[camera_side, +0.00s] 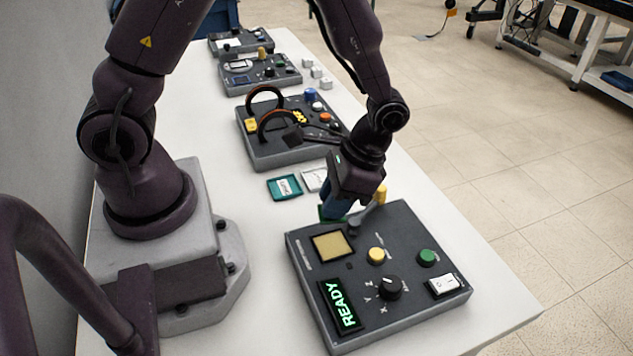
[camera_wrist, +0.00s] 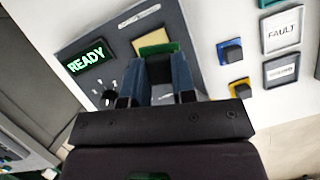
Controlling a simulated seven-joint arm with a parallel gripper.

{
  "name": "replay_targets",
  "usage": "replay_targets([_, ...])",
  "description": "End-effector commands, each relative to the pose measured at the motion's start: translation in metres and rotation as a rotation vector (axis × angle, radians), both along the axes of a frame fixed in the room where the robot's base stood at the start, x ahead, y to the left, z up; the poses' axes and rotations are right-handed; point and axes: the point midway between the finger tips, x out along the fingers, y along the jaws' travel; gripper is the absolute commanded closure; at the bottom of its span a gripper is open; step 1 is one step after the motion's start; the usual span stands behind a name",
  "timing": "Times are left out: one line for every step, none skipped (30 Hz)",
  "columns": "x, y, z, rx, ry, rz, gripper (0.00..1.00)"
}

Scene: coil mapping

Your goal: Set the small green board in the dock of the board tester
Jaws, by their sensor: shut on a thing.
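The board tester (camera_side: 350,200) is a dark grey box near the front of the table, its display (camera_side: 342,306) reading READY. Its dock looks to be the gold square (camera_side: 332,246) on its upper left; the gold square also shows in the wrist view (camera_wrist: 150,40). My gripper (camera_side: 334,208) points down at the tester's far edge, behind the gold square. It is shut on the small green board (camera_side: 327,214), which also shows at the fingertips in the wrist view (camera_wrist: 160,49). The fingers hide most of the board. I cannot tell its exact height above the tester.
A lever with a yellow knob (camera_side: 380,193) stands close beside my gripper. The tester has a yellow button (camera_side: 376,255), green button (camera_side: 428,257), black knob (camera_side: 390,288) and white switch (camera_side: 444,285). A teal tray (camera_side: 284,187) and other panels lie behind.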

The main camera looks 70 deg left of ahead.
Motion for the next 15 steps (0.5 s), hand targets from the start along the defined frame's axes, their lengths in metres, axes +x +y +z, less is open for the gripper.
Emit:
replay_targets([0.001, -0.006, 0.003, 0.0, -0.002, 0.078, 0.98])
replay_targets([0.001, -0.009, 0.004, 0.0, -0.001, 0.118, 0.98])
replay_targets([0.001, -0.012, 0.005, 0.001, 0.0, 0.163, 0.98])
replay_targets([0.0, -0.014, 0.006, 0.001, 0.0, 0.19, 0.98])
replay_targets([-0.001, -0.014, 0.006, 0.0, 0.0, 0.212, 0.98])
replay_targets([-0.002, -0.015, 0.006, 0.001, 0.0, 0.231, 0.98])
replay_targets([-0.002, -0.015, 0.005, 0.001, 0.0, 0.241, 0.98])
replay_targets([-0.003, -0.014, 0.004, 0.001, 0.0, 0.245, 0.98])
replay_targets([-0.003, -0.015, 0.002, 0.001, 0.0, 0.248, 0.98])
replay_targets([-0.003, -0.015, 0.0, 0.001, 0.001, 0.248, 0.98])
replay_targets([-0.003, -0.015, -0.002, 0.001, 0.002, 0.247, 0.98])
replay_targets([-0.003, -0.014, -0.006, 0.001, 0.002, 0.245, 0.98])
replay_targets([-0.003, -0.014, -0.009, 0.001, 0.002, 0.245, 0.98])
replay_targets([-0.003, -0.014, -0.011, 0.001, 0.002, 0.244, 0.98])
replay_targets([-0.003, -0.014, -0.015, 0.001, 0.003, 0.244, 0.98])
